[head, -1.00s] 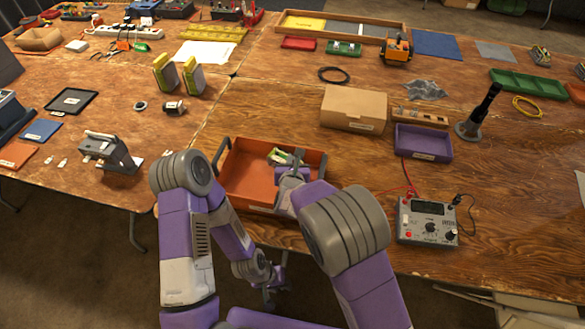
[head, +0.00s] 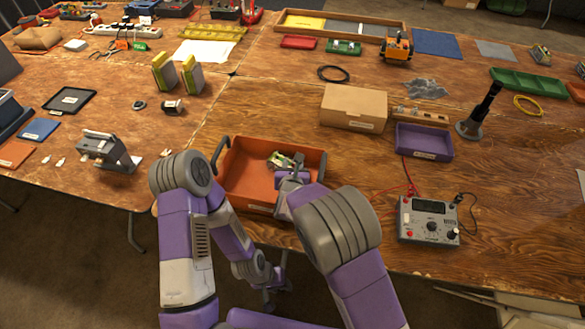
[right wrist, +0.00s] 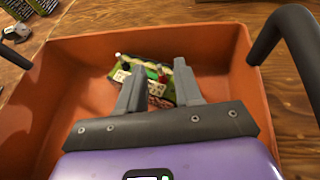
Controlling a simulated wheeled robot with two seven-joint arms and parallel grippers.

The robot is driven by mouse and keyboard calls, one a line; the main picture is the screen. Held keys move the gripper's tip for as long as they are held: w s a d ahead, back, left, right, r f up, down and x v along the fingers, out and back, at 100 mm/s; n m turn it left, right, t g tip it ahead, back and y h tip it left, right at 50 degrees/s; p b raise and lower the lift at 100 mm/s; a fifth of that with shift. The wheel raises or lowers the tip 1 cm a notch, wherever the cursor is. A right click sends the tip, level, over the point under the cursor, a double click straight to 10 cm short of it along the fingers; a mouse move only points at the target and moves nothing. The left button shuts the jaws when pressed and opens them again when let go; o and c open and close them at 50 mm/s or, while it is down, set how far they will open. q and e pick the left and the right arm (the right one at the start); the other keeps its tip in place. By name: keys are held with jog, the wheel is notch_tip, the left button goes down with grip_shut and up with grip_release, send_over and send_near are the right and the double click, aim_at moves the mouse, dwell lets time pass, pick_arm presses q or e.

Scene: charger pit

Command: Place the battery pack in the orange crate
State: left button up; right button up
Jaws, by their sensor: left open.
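The orange crate (head: 244,196) stands at the table's front edge, with dark handles at its sides. The battery pack (head: 279,159), a small green and pale block with coloured parts on top, lies inside the crate towards its back. In the right wrist view the pack (right wrist: 150,76) is just beyond my right gripper (right wrist: 158,68), whose two fingers are spread apart and partly cover it. My right gripper (head: 292,166) is over the crate in the head view. My left gripper (head: 269,293) is open and empty, hanging low in front of the table.
A cardboard box (head: 352,106) and a purple tray (head: 424,142) stand right of the crate. A grey meter (head: 428,219) with red leads is at the right front. A grey device on a stand (head: 108,150) is at the left. Bare wood lies behind the crate.

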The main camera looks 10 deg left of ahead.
jog(key=p+v, duration=0.2)
jog(key=v, duration=1)
jog(key=shift+a, duration=0.1)
